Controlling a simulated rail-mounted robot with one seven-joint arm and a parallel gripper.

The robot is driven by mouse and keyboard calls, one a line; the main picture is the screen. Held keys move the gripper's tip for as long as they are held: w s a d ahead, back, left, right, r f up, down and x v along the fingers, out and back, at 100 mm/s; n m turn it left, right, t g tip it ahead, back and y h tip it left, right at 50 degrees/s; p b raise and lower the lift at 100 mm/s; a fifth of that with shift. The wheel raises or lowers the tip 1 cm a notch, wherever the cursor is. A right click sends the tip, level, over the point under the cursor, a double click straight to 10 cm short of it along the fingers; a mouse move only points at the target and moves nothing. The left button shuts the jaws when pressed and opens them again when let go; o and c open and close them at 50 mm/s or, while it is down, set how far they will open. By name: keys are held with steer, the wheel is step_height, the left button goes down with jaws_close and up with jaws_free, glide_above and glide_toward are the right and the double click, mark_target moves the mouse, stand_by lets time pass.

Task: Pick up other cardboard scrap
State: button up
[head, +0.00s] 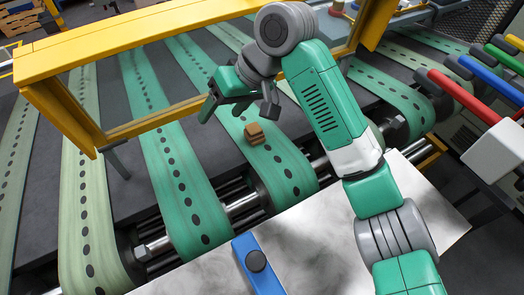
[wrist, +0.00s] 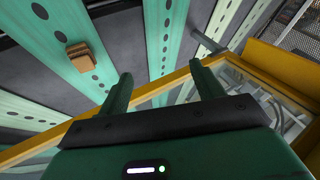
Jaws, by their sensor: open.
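A small stack of brown cardboard scrap (head: 254,134) lies on a green perforated belt, near the belt's front end. In the wrist view the scrap (wrist: 82,57) sits at the upper left, on a green belt and apart from my fingers. My gripper (head: 236,113) is open and empty, held above the belts to the left of the scrap in the head view. In the wrist view its two green fingers (wrist: 160,85) stand apart with nothing between them.
A yellow frame (head: 130,32) with a clear panel crosses over the belts close to my gripper. Metal rollers (head: 240,205) run along the belts' front ends. A pale table (head: 330,235) with a blue part (head: 257,268) lies in front. Coloured handles (head: 458,92) stand at the right.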

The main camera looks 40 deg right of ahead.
mark_target(254, 129)
steer(key=d+f+h, duration=0.1)
steer(key=d+f, duration=0.2)
steer(key=d+f+g+h, duration=0.1)
steer(key=d+f+h, duration=0.1)
steer(key=d+f, duration=0.1)
steer(key=w+d+f+m+g+h+b, duration=0.1)
steer(key=d+f+h, duration=0.1)
steer(key=d+f, duration=0.1)
steer(key=shift+w+d+f, duration=0.1)
steer(key=shift+d+f, duration=0.3)
steer(key=shift+d, duration=0.45)
steer(key=shift+a+r, duration=0.1)
steer(key=shift+r, duration=0.1)
steer(key=shift+a+b+x, duration=0.15)
steer(key=shift+b+x, duration=0.25)
steer(key=shift+x, duration=1.55)
steer(key=shift+a+b+x, duration=0.1)
steer(key=shift+b+x, duration=0.25)
steer(key=shift+x, duration=1.6)
steer(key=shift+w+d, duration=0.15)
steer(key=c, duration=1)
